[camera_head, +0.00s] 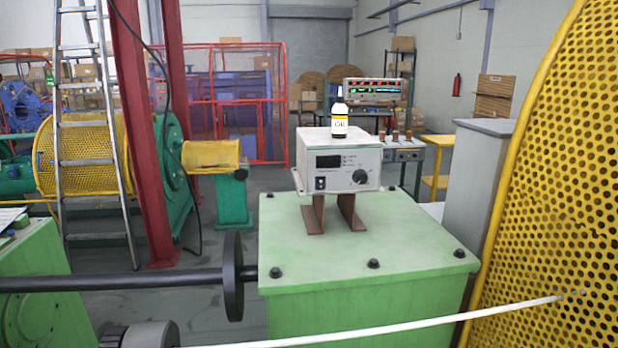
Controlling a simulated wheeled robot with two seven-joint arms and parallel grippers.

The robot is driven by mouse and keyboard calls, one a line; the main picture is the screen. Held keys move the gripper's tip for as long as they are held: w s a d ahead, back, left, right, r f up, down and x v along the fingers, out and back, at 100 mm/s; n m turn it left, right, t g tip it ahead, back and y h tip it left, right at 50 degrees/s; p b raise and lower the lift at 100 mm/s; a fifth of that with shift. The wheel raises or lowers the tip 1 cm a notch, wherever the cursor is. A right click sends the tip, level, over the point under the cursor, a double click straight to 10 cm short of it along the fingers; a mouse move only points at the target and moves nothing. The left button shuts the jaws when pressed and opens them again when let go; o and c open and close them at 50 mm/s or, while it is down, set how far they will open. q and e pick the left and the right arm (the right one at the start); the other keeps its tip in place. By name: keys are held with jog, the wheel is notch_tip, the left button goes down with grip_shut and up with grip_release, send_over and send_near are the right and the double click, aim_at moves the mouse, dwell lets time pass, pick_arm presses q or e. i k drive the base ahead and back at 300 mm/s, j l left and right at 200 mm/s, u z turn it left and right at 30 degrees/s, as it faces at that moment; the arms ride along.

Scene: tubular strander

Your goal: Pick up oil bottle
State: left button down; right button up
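The box rests on brown metal supports (333,212) on a green machine housing (366,248). Neither of my grippers shows in the head view, and nothing touches the bottle.
A yellow perforated guard (555,170) rises close on the right. A black shaft with a disc (233,276) runs in from the left, and a white rod (400,325) crosses the front. A red column (142,130) and ladder (88,130) stand at left.

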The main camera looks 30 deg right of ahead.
aim_at(339, 111)
jog(key=z, duration=1.2)
